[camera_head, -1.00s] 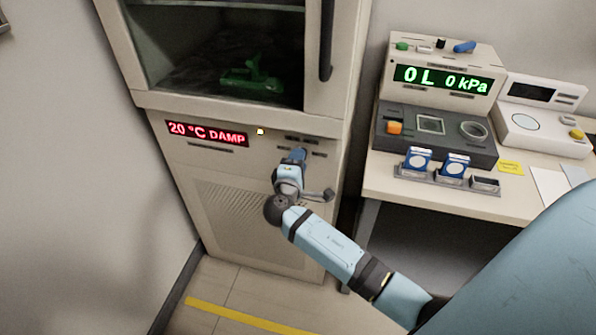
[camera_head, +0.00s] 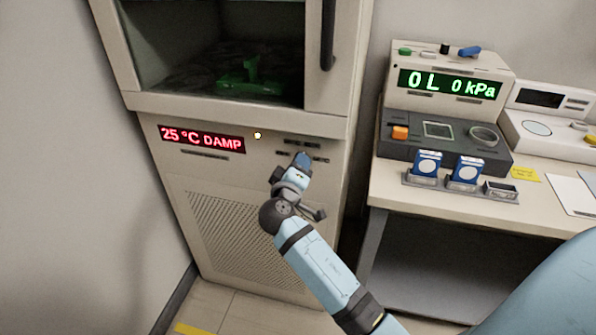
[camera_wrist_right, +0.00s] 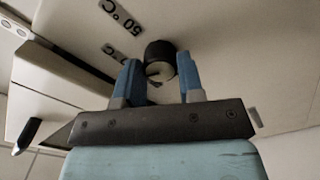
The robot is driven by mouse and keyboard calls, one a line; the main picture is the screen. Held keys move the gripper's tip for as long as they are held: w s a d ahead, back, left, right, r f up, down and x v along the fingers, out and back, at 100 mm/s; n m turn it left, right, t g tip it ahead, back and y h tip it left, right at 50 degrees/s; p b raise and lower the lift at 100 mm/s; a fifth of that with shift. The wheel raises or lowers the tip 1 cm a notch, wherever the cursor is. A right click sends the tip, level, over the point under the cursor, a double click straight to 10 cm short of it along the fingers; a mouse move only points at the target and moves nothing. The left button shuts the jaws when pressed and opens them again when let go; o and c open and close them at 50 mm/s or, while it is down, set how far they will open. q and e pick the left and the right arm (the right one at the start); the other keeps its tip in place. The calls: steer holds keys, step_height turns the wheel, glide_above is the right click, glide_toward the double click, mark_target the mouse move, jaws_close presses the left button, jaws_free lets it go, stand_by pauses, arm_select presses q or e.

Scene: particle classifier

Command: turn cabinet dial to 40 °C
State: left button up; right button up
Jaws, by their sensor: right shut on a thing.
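The cabinet (camera_head: 225,195) stands at the left with its display (camera_head: 201,139) lit red, reading "25 °C DAMP". My right gripper (camera_head: 301,160) is at the control panel right of the display and hides the dial in the head view. In the right wrist view the black round dial (camera_wrist_right: 160,52) sits between the two blue fingers of my right gripper (camera_wrist_right: 160,82), which is shut on it. A "50 °C" label (camera_wrist_right: 122,17) and another label, partly cut by distance and angle, lie left of the dial. My left gripper is not in view.
A dark door handle (camera_head: 327,35) hangs above the panel at the right. A side table (camera_head: 385,187) carries an instrument reading "0L 0 kPa" (camera_head: 447,84) and small blue-and-white boxes (camera_head: 427,163). Floor shows at the bottom left.

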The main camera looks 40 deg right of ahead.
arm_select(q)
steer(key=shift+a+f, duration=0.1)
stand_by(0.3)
arm_select(e)
steer(key=o, duration=0.9)
